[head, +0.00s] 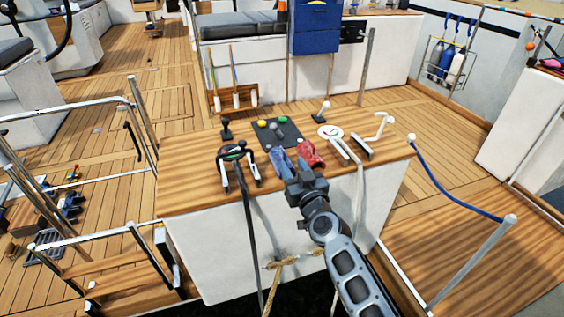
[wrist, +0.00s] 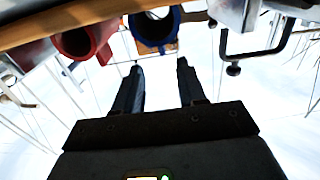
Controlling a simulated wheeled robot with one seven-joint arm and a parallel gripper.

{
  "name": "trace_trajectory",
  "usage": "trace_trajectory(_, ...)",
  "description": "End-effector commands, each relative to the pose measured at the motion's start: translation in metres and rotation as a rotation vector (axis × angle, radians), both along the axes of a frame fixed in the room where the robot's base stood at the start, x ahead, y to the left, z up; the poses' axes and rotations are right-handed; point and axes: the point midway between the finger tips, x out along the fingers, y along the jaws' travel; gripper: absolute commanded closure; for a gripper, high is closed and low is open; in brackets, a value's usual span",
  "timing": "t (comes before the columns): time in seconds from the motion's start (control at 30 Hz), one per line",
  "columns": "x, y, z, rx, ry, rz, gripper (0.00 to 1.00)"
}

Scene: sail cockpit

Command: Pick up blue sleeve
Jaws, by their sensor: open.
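The blue sleeve (head: 280,162) lies at the front edge of the wooden-topped bench, to the left of the red sleeve (head: 314,154). In the wrist view the blue sleeve (wrist: 168,32) shows its round open end, just beyond my fingertips, with the red sleeve (wrist: 84,40) to its left. My gripper (head: 295,170) is beside the blue sleeve at the bench's front edge. In the wrist view my gripper (wrist: 160,65) is open, with nothing between its two fingers. My gripper hides part of the sleeves' near side in the head view.
The bench top (head: 190,190) also holds a dark mat (head: 288,131) with small coloured pieces, a black-handled clamp (head: 235,155), a round white disc (head: 330,131) and levers. In the wrist view a metal clamp (wrist: 255,55) hangs right of the blue sleeve. A blue rope (head: 440,190) runs at right.

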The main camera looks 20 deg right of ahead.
Motion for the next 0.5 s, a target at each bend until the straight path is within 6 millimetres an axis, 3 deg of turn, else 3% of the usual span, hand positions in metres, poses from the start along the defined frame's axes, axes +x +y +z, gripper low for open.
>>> trace_trajectory(0.5,0.059,0.003,-0.003,0.001,-0.001,0.000,0.60)
